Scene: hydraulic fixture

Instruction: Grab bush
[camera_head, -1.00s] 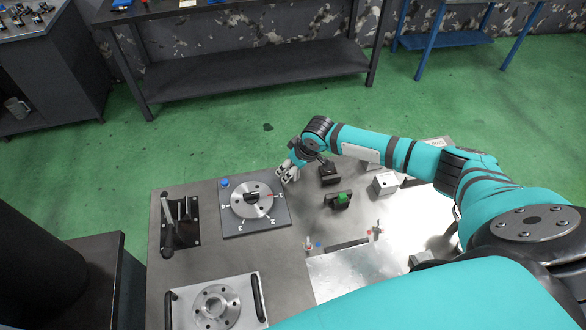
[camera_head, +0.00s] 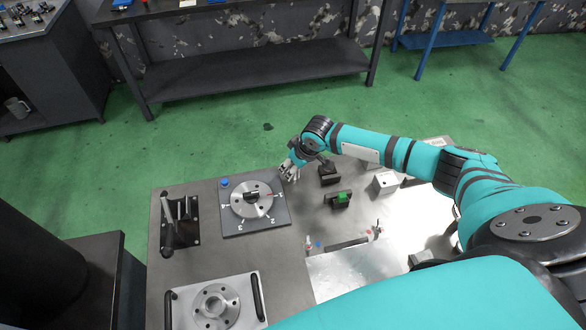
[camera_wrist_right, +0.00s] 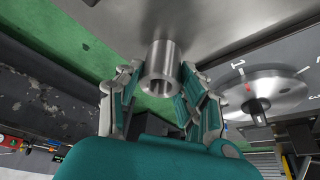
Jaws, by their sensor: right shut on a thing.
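The bush (camera_wrist_right: 161,68) is a short, hollow metal cylinder. It shows in the right wrist view between the fingers of my right gripper (camera_wrist_right: 158,98). The gripper is shut on it, with teal-padded fingers at its left and right. In the head view my right gripper (camera_head: 290,171) is at the far edge of the workbench, just right of the dial plate. The bush cannot be made out in the head view. My left gripper is not in view.
A dial with numbers (camera_head: 267,222) sits left of my right gripper. A lever fixture (camera_head: 178,222) stands further left. A flanged plate with handles (camera_head: 243,288) lies near the front. A green-topped part (camera_head: 342,198) and a light block (camera_head: 385,182) are on the right.

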